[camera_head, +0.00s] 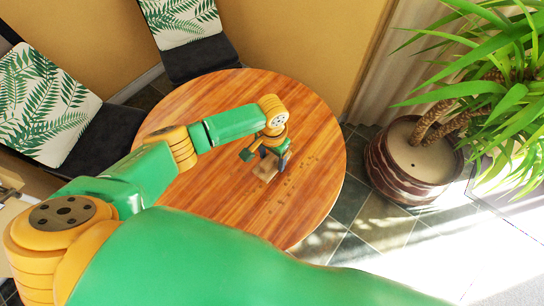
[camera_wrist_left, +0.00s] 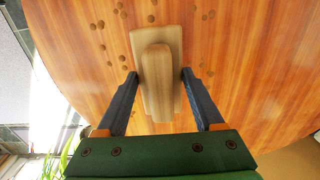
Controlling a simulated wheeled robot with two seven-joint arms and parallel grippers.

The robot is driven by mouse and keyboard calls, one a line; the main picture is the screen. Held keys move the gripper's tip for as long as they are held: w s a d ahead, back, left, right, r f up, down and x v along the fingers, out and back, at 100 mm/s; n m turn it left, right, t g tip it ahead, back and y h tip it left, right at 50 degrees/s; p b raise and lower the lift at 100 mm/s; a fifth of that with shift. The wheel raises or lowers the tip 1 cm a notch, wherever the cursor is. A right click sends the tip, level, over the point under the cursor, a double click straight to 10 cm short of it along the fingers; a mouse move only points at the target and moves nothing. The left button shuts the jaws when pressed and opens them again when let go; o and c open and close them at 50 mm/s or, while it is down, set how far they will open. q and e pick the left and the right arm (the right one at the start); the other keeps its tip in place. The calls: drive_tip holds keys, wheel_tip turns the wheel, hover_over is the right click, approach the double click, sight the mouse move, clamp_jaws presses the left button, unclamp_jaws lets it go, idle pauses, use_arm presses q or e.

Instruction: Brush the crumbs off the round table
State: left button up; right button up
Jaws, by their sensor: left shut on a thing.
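The round wooden table (camera_head: 215,95) fills the middle of the head view. Several small brown crumbs (camera_head: 290,190) are scattered on it, right of the brush and below it. My left gripper (camera_head: 265,157) is low over the table, shut on a pale wooden brush (camera_head: 266,170). In the left wrist view the brush (camera_wrist_left: 157,75) is between the two fingers, with a rounded raised grip on a flat body. Several crumbs (camera_wrist_left: 124,58) lie left of the brush there, and others lie beyond it. Whether the brush touches the tabletop is unclear. My right gripper is not in view.
Two chairs with leaf-pattern backs stand at the left (camera_head: 45,105) and at the back (camera_head: 190,30). A large potted plant (camera_head: 385,165) stands on the tiled floor right of the table. The tabletop is otherwise clear.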

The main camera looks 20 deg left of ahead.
use_arm(q)
drive_tip(key=shift+f, duration=0.2)
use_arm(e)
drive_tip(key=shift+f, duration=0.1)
use_arm(q)
drive_tip(key=shift+f+b, duration=1.1)
drive_tip(key=shift+f, duration=0.3)
drive_tip(key=shift+r, duration=0.15)
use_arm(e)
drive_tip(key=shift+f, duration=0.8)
